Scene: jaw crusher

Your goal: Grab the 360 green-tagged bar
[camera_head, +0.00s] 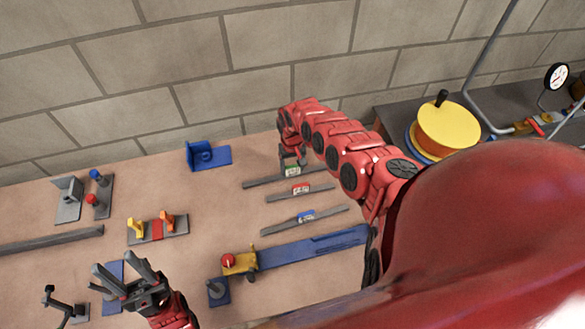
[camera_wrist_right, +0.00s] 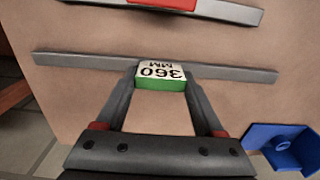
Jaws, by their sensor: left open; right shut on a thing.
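The green-tagged bar (camera_head: 262,180) is a thin grey bar, the farthest of three on the table in the head view. In the right wrist view its white-topped green tag (camera_wrist_right: 161,75) reads "360 MM" upside down, and the bar (camera_wrist_right: 235,73) runs out to both sides. My right gripper (camera_wrist_right: 160,75) is shut on the green tag, with one finger on each side. In the head view the right gripper (camera_head: 292,160) is partly hidden by its arm. I cannot tell whether the bar is lifted. My left gripper (camera_head: 122,272) is open and empty at the lower left.
A red-tagged bar (camera_head: 278,196) and a blue-tagged bar (camera_head: 280,228) lie nearer. A blue bracket (camera_head: 212,157) sits to the left, a brick wall (camera_head: 260,55) behind. A yellow-topped wheel (camera_head: 448,130) stands at right. Fixtures (camera_head: 158,230) occupy the left table.

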